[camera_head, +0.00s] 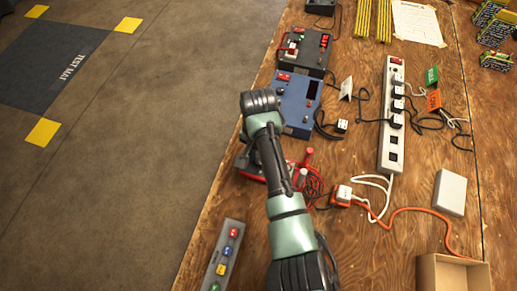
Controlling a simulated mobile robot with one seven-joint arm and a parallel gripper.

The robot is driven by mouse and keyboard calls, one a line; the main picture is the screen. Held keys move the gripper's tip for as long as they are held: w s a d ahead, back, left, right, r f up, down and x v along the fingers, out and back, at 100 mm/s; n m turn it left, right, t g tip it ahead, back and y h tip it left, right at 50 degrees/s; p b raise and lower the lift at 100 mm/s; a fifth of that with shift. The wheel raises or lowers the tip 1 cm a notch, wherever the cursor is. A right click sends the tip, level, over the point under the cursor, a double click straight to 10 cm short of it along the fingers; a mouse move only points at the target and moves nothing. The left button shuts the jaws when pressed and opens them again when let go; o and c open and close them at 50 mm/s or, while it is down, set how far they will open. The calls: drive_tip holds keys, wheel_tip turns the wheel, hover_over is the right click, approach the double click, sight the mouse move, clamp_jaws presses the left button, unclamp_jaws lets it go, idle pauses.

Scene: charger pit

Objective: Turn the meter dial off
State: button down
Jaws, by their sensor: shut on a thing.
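My arm reaches up the picture from the bottom over the near left part of the bench. Its black and pale green links cover what is beneath them. My gripper's fingers are hidden behind these links, so I cannot see what they touch. A dark object with a red edge (249,176), which may be the meter, shows in part left of my arm near the bench edge. Red leads (314,184) lie just right of my arm. The dial and its setting are hidden.
Beyond my arm stand a blue device (292,95) and a dark device (306,50). A white power strip (385,150) with several plugs lies to the right. A grey button box (224,257), a white box (451,192) and an open carton (424,262) are nearer. Cables cross the bench.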

drive_tip(key=n+p, duration=0.2)
drive_tip(key=n, duration=0.2)
drive_tip(key=shift+r+n, duration=0.1)
drive_tip(key=shift+n, duration=0.2)
drive_tip(key=n+p, duration=0.2)
drive_tip(key=n, duration=0.3)
drive_tip(key=n+p, duration=0.1)
drive_tip(key=n, duration=0.5)
drive_tip(key=shift+w+n+p, duration=0.1)
drive_tip(key=shift+n+p, duration=0.2)
drive_tip(key=shift+n, duration=2.2)
drive_tip(key=c, duration=0.6)
unclamp_jaws()
